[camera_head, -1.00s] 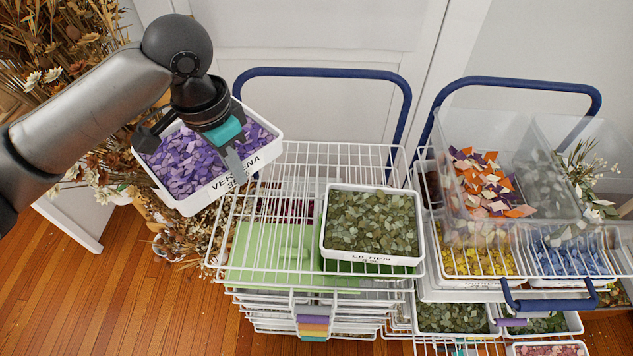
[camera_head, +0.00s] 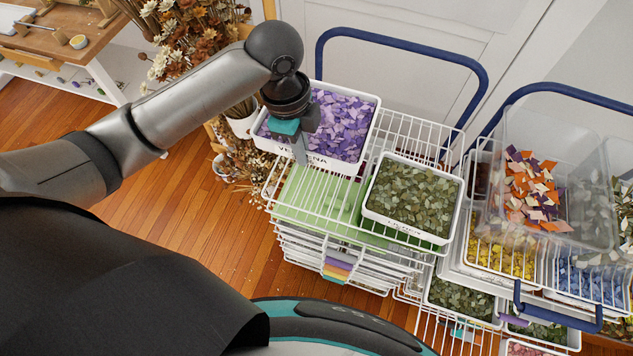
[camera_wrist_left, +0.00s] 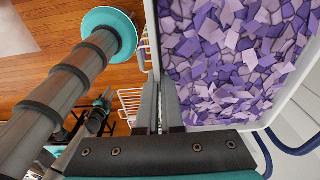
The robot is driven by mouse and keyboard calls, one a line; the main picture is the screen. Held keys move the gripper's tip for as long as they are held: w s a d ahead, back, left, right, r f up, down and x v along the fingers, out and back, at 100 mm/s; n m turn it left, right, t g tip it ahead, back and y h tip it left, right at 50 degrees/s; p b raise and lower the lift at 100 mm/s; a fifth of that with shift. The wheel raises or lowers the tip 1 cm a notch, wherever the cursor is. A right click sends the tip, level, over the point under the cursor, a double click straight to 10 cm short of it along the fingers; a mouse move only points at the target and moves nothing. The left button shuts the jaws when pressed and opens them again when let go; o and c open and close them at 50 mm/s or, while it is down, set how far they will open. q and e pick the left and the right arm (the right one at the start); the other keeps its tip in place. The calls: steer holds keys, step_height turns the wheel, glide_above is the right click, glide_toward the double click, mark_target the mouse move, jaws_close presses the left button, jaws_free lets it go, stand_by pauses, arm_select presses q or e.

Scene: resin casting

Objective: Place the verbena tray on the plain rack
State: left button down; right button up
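The verbena tray (camera_head: 368,138) is a white tray of purple chips. In the head view it is over the left part of the white wire rack (camera_head: 322,210); I cannot tell whether it touches the wires. My left gripper (camera_head: 300,152) is shut on the tray's front wall and covers part of its label. In the left wrist view, the two fingers (camera_wrist_left: 160,100) are close together at the wall of the tray (camera_wrist_left: 225,65). The lichen tray (camera_head: 412,196), with green chips, sits on the same rack to the right. My right gripper is not in view.
A second rack at the right carries a clear bin (camera_head: 590,190) with orange and purple pieces. Blue handles (camera_head: 400,35) rise behind the racks. Dried flowers (camera_head: 190,40) stand behind my left arm. Wooden floor (camera_head: 170,225) is open at the left.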

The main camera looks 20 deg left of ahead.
mark_target(294, 159)
arm_select(q)
step_height(294, 159, down, 18)
steer(key=b, duration=0.2)
steer(key=shift+r+b, duration=0.15)
steer(key=shift+b, duration=0.15)
steer(key=c, duration=1.5)
jaws_free()
steer(key=shift+f, duration=0.2)
steer(key=o, duration=0.4)
steer(key=shift+r, duration=0.1)
steer(key=r, duration=0.4)
steer(key=a+r+p, duration=0.1)
steer(key=r, duration=0.3)
steer(key=r+p, duration=0.1)
steer(key=r, duration=0.3)
steer(key=shift+a, duration=0.25)
